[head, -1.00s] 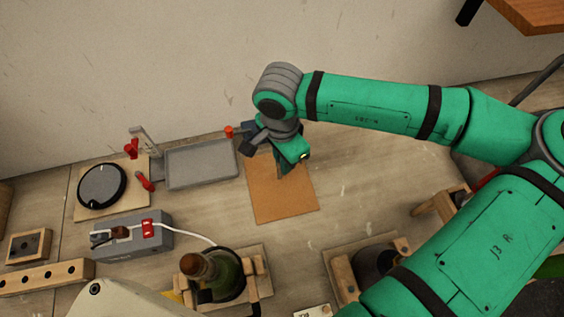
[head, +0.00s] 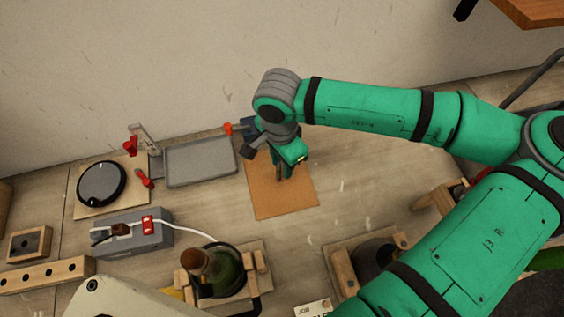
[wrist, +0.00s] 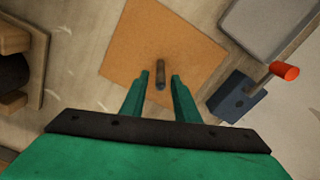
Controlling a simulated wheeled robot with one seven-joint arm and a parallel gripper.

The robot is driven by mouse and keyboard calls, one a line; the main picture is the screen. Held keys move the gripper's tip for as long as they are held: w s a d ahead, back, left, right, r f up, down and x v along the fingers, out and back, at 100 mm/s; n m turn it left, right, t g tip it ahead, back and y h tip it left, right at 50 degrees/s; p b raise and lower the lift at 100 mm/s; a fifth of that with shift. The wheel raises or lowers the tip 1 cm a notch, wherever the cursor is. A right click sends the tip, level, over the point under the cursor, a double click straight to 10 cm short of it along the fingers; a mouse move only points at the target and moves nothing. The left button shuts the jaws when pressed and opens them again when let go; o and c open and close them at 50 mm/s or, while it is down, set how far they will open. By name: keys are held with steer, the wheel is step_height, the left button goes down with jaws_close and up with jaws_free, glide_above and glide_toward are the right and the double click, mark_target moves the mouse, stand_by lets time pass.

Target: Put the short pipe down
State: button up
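The short pipe (wrist: 160,74) is a small dark brown tube over the tan mat (wrist: 190,40), between my fingertips in the wrist view. My gripper (wrist: 160,76) is open, with a gap between each finger and the pipe. In the head view my gripper (head: 284,168) is above the mat (head: 283,203), and the arm hides part of the mat. The pipe looks upright on the mat, though its foot is hard to make out.
A grey tray (head: 200,162) lies left of the mat. A blue block with an orange-tipped rod (wrist: 232,98) stands close beside the mat. A green bottle in a wooden cradle (head: 225,275) and a grey box with a red switch (head: 140,232) are nearer the front.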

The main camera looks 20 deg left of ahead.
step_height(320, 180, up, 12)
steer(key=shift+s, duration=0.15)
stand_by(0.3)
steer(key=shift+a, duration=0.15)
